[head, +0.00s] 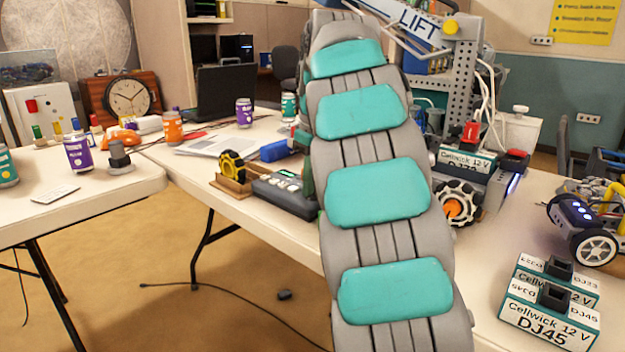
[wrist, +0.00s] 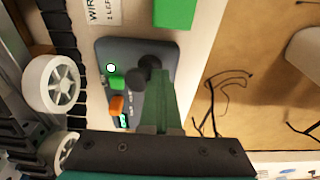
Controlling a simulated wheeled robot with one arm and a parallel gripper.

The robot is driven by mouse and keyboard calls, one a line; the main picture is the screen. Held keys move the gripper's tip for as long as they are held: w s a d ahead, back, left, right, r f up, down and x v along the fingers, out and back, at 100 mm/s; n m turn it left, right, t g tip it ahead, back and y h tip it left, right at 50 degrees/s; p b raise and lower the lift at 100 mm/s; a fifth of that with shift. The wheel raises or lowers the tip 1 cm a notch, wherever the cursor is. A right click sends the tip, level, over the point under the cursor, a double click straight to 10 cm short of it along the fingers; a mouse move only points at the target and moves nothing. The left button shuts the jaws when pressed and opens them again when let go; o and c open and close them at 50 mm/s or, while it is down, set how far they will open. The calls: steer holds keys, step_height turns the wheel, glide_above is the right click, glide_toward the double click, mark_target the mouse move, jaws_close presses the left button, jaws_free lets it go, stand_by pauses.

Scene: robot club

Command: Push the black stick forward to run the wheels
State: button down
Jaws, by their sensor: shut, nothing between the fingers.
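The dark control box (wrist: 115,52) shows in the wrist view with a green button (wrist: 117,82), an orange button (wrist: 117,105) and a lit white round light. The black stick (wrist: 149,63) stands on it with a dark round knob. My gripper (wrist: 160,80) has its green fingers shut and empty, with the tips right by the stick. I cannot tell whether they touch. In the head view the control box (head: 285,193) lies near the table's front edge, partly behind my arm. The stick and most of my gripper are hidden there.
In the wrist view a white wheel (wrist: 52,83) and a black track lie left of the box, and a green block (wrist: 174,12) is above it.

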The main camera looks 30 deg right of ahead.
stand_by(0.7)
steer(key=shift+s+a+b, duration=0.2)
steer(key=shift+s+a, duration=0.1)
steer(key=shift+a, duration=0.55)
steer(key=shift+s+a+b, duration=0.2)
steer(key=shift+s+a, duration=0.1)
steer(key=shift+a, duration=0.5)
steer(key=shift+r, duration=0.1)
step_height(320, 180, up, 7)
steer(key=p, duration=0.4)
steer(key=shift+p, duration=0.4)
